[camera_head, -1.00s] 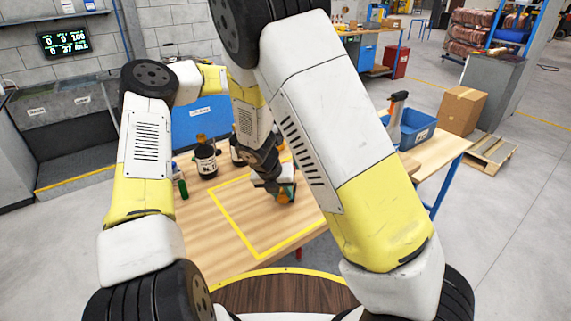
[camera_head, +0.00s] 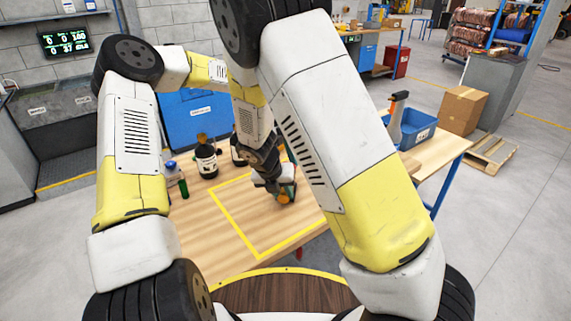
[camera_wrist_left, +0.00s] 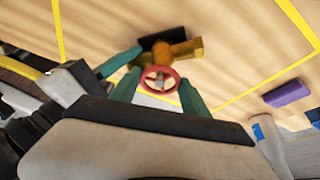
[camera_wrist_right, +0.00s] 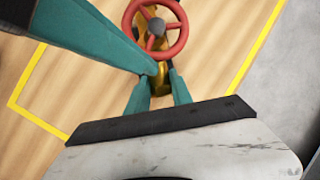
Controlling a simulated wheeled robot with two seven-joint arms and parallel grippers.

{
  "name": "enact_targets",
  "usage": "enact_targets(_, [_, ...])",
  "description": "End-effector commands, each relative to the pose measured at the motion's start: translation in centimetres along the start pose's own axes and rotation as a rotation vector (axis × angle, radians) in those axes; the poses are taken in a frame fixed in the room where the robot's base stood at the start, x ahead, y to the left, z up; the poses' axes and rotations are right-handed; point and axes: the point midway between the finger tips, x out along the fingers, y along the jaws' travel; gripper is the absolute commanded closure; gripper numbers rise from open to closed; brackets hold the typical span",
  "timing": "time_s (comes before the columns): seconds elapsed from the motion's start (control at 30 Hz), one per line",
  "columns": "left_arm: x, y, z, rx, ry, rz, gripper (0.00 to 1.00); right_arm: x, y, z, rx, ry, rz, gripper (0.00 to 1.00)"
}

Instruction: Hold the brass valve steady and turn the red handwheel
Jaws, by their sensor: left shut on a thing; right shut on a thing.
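The brass valve (camera_wrist_left: 187,50) stands on the wooden bench inside a yellow outline. Its red handwheel (camera_wrist_left: 158,79) shows in the left wrist view and the right wrist view (camera_wrist_right: 155,30). My left gripper (camera_wrist_left: 158,92) has a teal finger on each side of the handwheel and is shut on it. My right gripper (camera_wrist_right: 160,85) is shut on the brass body below the wheel. In the head view my right gripper (camera_head: 282,188) is small over the valve. There my arms hide most of the valve and my left gripper.
A dark bottle (camera_head: 206,160) and a smaller green bottle (camera_head: 183,187) stand left of the outline. A blue bin (camera_head: 420,128) and a spray bottle (camera_head: 396,118) are at the right. A purple block (camera_wrist_left: 288,92) lies outside the yellow line.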

Motion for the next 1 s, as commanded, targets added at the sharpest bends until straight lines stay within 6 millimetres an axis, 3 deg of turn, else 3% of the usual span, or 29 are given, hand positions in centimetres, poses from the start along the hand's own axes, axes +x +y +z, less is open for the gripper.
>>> enact_targets(0.7, [-0.09,-0.06,-0.07,-0.091,0.001,-0.041,0.86,-0.02,0.13,-0.08,-0.001,0.000,0.002,1.00])
enact_targets(0.73, [-0.09,-0.06,-0.07,-0.091,0.001,-0.041,0.44,-0.02,0.13,-0.08,-0.001,0.000,0.002,1.00])
enact_targets(0.83, [-0.08,-0.04,-0.06,-0.091,0.001,-0.041,0.24,-0.02,0.13,-0.08,-0.002,0.000,0.002,1.00])
enact_targets(1.0, [-0.04,0.00,-0.04,-0.091,0.001,-0.039,0.24,-0.02,0.13,-0.08,-0.001,0.000,0.002,1.00])
